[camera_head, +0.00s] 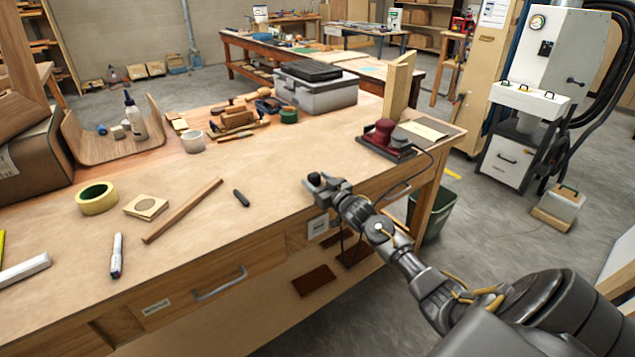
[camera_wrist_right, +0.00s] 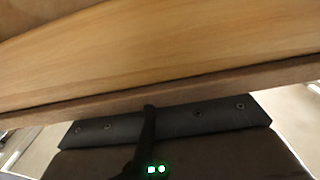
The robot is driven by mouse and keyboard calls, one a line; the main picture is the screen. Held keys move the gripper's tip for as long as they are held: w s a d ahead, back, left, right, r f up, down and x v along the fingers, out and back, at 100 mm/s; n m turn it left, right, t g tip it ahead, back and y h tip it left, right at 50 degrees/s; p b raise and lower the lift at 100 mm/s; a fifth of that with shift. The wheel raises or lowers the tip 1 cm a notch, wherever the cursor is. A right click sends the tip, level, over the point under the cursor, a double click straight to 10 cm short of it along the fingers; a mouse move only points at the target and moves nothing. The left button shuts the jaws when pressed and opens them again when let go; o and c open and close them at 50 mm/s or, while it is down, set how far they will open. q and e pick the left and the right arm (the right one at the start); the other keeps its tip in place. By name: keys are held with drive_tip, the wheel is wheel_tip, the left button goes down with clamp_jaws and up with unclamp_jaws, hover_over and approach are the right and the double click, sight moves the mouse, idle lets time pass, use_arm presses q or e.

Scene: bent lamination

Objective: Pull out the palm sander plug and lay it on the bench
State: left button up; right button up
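The palm sander (camera_head: 380,138), dark red on a dark base, sits near the right end of the bench (camera_head: 270,175). Its black cord (camera_head: 424,165) runs off the bench's right side and down, partly behind my right arm. My right gripper (camera_head: 322,183) is at the bench's front edge, right of centre, above a pale plate (camera_head: 317,225) on the bench front. Dark shapes show at its tip; whether they are fingers or a held plug cannot be told. The wrist view shows a black upright strip (camera_wrist_right: 147,135) and two green lights. I cannot identify a plug. My left gripper is out of view.
The bench's front middle is mostly clear, with a short black object (camera_head: 241,198), a wooden strip (camera_head: 183,210) and a tape roll (camera_head: 97,198). A grey toolbox (camera_head: 316,92) stands behind. A green bin (camera_head: 432,215) stands right of the bench. Wood (camera_wrist_right: 160,50) fills the upper wrist view.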

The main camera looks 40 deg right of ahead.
drive_tip(key=shift+s+f, duration=0.1)
drive_tip(key=shift+s, duration=0.45)
drive_tip(key=s+b, duration=0.1)
drive_tip(key=s, duration=0.8)
drive_tip(key=shift+s, duration=0.35)
drive_tip(key=shift+a, duration=0.1)
